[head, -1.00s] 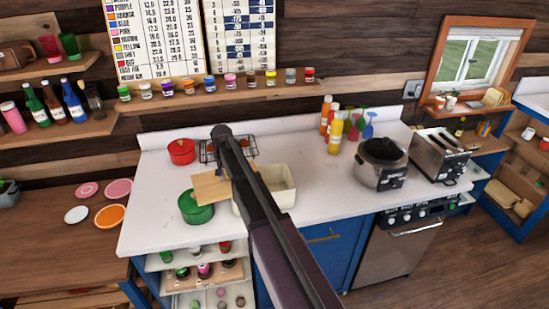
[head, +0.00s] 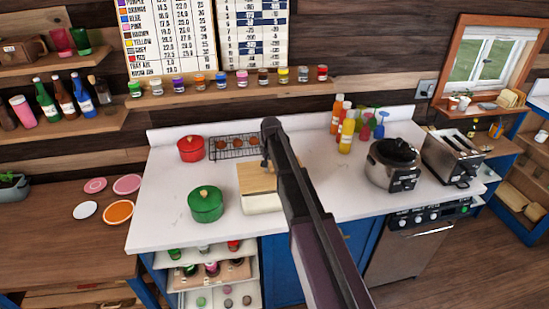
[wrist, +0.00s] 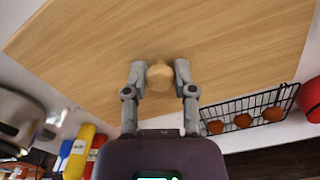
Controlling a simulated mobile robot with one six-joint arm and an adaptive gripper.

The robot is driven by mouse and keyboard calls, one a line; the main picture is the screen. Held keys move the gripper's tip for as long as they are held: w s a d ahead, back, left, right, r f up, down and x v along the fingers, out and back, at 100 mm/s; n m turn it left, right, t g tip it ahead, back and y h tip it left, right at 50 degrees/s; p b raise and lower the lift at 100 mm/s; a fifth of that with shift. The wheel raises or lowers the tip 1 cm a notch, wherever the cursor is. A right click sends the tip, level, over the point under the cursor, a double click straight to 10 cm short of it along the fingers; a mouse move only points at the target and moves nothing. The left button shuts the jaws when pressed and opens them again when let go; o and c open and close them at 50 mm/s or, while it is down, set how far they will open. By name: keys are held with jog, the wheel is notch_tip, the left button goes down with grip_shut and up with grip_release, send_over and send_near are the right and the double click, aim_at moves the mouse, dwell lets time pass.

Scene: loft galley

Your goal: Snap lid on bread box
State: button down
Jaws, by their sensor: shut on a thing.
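The bread box (head: 264,205) is a cream box on the white counter, right of the green pot. Its wooden lid (head: 254,180) lies over the top of the box in the head view; I cannot tell whether it is fully seated. The lid fills much of the wrist view (wrist: 200,45). My gripper (wrist: 160,78) is shut on the lid's round wooden knob (wrist: 160,76), one finger on each side. In the head view my arm hides the right part of the box and lid.
A green pot (head: 205,205) stands close left of the box. A wire basket (head: 235,148) with brown round items and a red pot (head: 191,149) are behind. Bottles (head: 346,135), a cooker (head: 392,165) and a toaster (head: 452,155) stand right. The counter's front left is clear.

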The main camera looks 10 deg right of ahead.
aim_at(271, 167)
jog(key=shift+a, duration=0.25)
jog(key=r+p, duration=0.5)
jog(key=shift+d+r, duration=0.15)
jog(key=shift+d, duration=0.1)
jog(key=shift+f, duration=0.2)
dwell(0.3)
jog(key=shift+f+b, duration=3.05)
jog(key=shift+b, duration=0.05)
jog(key=shift+f, duration=0.15)
dwell(0.5)
jog(key=shift+c, duration=1.8)
grip_release()
